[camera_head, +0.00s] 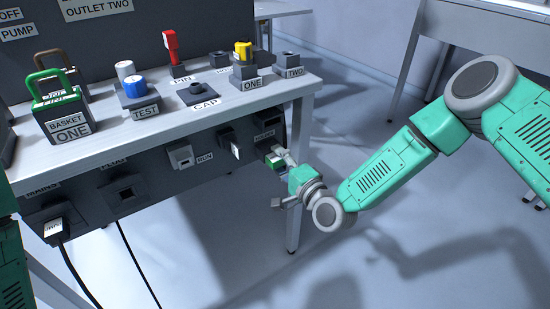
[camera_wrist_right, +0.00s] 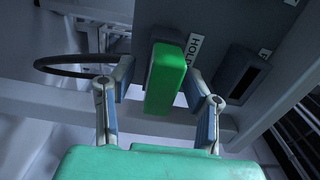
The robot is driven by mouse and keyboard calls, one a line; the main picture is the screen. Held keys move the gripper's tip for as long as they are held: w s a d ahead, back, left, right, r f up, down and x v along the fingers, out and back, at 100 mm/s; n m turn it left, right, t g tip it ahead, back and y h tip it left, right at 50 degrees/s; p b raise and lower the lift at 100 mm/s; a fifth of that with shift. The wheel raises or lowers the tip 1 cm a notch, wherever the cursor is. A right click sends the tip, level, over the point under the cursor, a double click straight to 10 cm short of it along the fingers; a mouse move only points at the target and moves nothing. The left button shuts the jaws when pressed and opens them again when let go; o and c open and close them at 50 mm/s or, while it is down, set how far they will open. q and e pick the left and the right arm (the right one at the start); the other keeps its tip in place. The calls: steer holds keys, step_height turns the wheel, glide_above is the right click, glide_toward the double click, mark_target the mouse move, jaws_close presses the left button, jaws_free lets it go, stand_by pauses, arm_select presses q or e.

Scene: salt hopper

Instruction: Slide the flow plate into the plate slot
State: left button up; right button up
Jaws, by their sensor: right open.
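A green plate (camera_wrist_right: 165,78), which looks like the flow plate, sits in a dark holder on the bench's front panel beside a partly hidden label starting "HOLD". In the head view the green plate (camera_head: 274,161) is small and partly covered by my gripper. My right gripper (camera_wrist_right: 160,80) is open, one finger on each side of the plate; I cannot tell whether they touch it. It also shows in the head view (camera_head: 284,157). A dark block with a narrow slot (camera_wrist_right: 250,80), possibly the plate slot, is right of the plate in the wrist view. My left gripper is out of view.
The bench top (camera_head: 185,115) carries a green padlock-shaped BASKET ONE part (camera_head: 55,95), a blue TEST knob (camera_head: 134,86), a red handle (camera_head: 171,48) and a yellow knob (camera_head: 243,50). A bench leg (camera_head: 298,180) stands close to my right gripper. Cables hang at the left.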

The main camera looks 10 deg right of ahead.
mark_target(282, 164)
jaws_close()
steer(key=shift+s, duration=0.1)
stand_by(0.3)
steer(key=shift+p+v, duration=1.25)
steer(key=shift+v, duration=2.2)
